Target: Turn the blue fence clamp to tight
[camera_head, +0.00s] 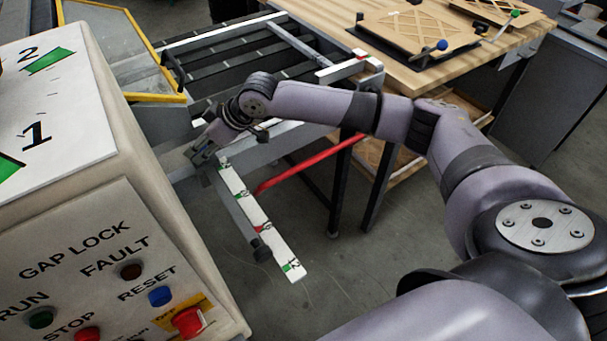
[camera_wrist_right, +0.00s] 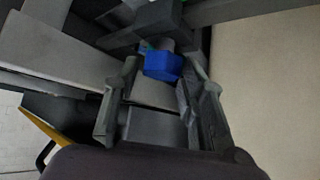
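The blue fence clamp knob (camera_wrist_right: 163,66) shows in the right wrist view, on a dark metal part at the upper middle. In the head view I cannot make it out near the gripper. My right gripper (camera_wrist_right: 161,80) is open, with one finger on each side of the knob near the tips. I cannot tell whether either finger touches it. In the head view the right gripper (camera_head: 203,150) is low at the near end of the machine's rails, beside the white marked scale bar (camera_head: 258,215). My left gripper is out of view.
A control box (camera_head: 110,230) with buttons stands close on the left. A red bar (camera_head: 310,162) runs below the rails. A wooden bench (camera_head: 465,62) at the back holds panels with blue and green knobs. Floor (camera_head: 340,265) is open in front.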

